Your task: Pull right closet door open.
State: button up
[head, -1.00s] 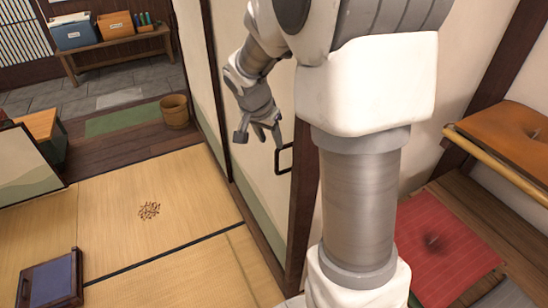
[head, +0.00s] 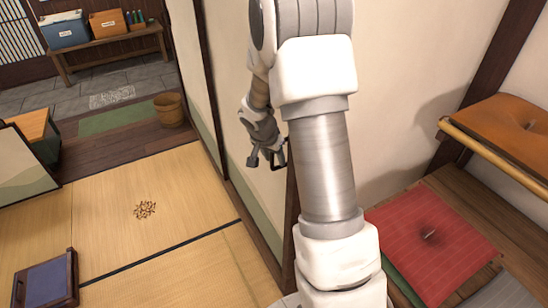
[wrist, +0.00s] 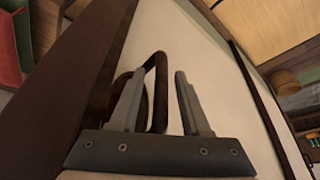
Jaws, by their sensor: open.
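The closet door (wrist: 205,72) is a cream panel with a dark wood edge, and it carries a black loop handle (wrist: 161,95). In the wrist view my gripper (wrist: 155,80) is open around the handle's bar. The bar stands between the two fingers, and the left finger overlaps the loop. I cannot tell whether either finger touches it. In the head view my gripper (head: 268,161) is at the door face, and the handle is mostly hidden by the fingers and my arm.
Right of the door edge, the closet space holds a red cushion (head: 432,235) and an orange cushion (head: 515,130) on wooden shelves. Tatami mats (head: 160,190) on the left carry a blue-topped tray (head: 45,283). A wooden bucket (head: 170,109) stands beyond them.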

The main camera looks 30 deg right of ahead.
jog(key=shift+c, duration=0.3)
grip_shut()
dwell(1.1)
